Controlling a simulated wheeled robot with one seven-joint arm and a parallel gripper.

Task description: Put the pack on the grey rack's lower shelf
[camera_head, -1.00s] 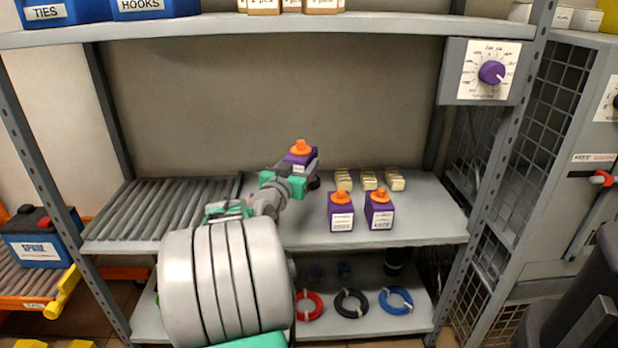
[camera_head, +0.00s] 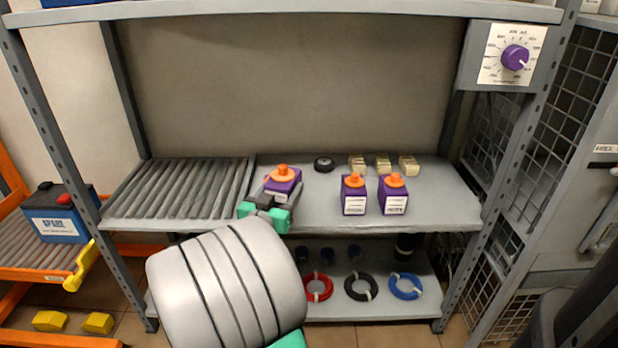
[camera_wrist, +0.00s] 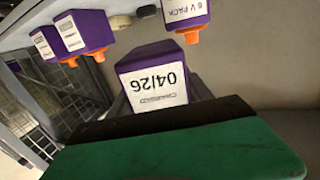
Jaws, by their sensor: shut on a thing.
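My gripper (camera_head: 265,213), with green jaws, is shut on a purple pack (camera_head: 284,190) with an orange top. It holds the pack upright, slightly tilted, over the front of the grey rack's middle board (camera_head: 330,215); whether the pack touches the board I cannot tell. In the wrist view a purple pack (camera_wrist: 137,68) labelled 04/26 shows just beyond the green jaw (camera_wrist: 180,150); its lower part in the picture is hidden. Another pack (camera_wrist: 185,10) marked 6 V PACK shows above it. The rack's bottom board (camera_head: 375,312) lies below.
Two purple packs (camera_head: 354,187) (camera_head: 393,183) stand right of the held one. Behind are a black roll (camera_head: 324,163) and small beige blocks (camera_head: 382,164). Rollers (camera_head: 180,190) cover the board's left. Red (camera_head: 318,287), black (camera_head: 361,286) and blue (camera_head: 405,286) coils lie on the bottom board.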

